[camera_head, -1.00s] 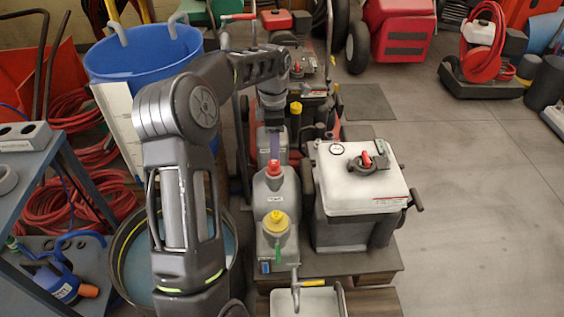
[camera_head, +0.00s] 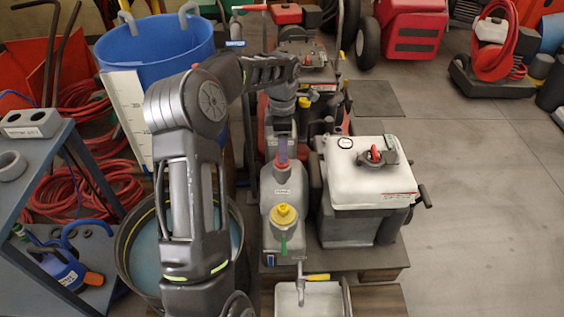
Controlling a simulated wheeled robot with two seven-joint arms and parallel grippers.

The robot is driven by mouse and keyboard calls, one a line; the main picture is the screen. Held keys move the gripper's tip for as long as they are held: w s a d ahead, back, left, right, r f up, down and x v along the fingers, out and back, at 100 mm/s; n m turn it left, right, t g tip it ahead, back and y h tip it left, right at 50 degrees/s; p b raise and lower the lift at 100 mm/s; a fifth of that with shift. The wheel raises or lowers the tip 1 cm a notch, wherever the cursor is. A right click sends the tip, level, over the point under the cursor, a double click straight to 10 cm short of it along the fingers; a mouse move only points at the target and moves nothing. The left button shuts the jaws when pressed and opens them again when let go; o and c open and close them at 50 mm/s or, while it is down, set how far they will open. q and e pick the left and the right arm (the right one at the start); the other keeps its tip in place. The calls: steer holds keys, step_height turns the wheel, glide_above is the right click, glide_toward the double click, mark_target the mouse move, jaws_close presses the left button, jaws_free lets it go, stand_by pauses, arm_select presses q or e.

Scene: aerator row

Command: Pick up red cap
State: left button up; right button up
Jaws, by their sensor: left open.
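The red cap (camera_head: 281,165) sits on top of a grey jug (camera_head: 283,185) in the middle of the view. Only a little of its red shows, because my left gripper is in front of or over it. My left gripper (camera_head: 282,152) is open and points down at the cap. I cannot tell whether its fingers touch the cap or stand around it. A yellow cap (camera_head: 284,213) is on the nearer part of the same grey body. My right gripper is not in view.
A white-lidded grey box (camera_head: 370,170) stands close on the right of the jug. A small metal tray (camera_head: 312,299) lies in front. A blue tub (camera_head: 155,45) stands behind left. Open floor (camera_head: 485,200) lies to the right.

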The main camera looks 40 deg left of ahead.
arm_select(q)
step_height(320, 180, down, 4)
steer(key=shift+r+b, duration=0.2)
steer(key=shift+b, duration=0.1)
steer(key=shift+c, duration=0.3)
jaws_close()
stand_by(0.5)
steer(key=shift+a, duration=0.1)
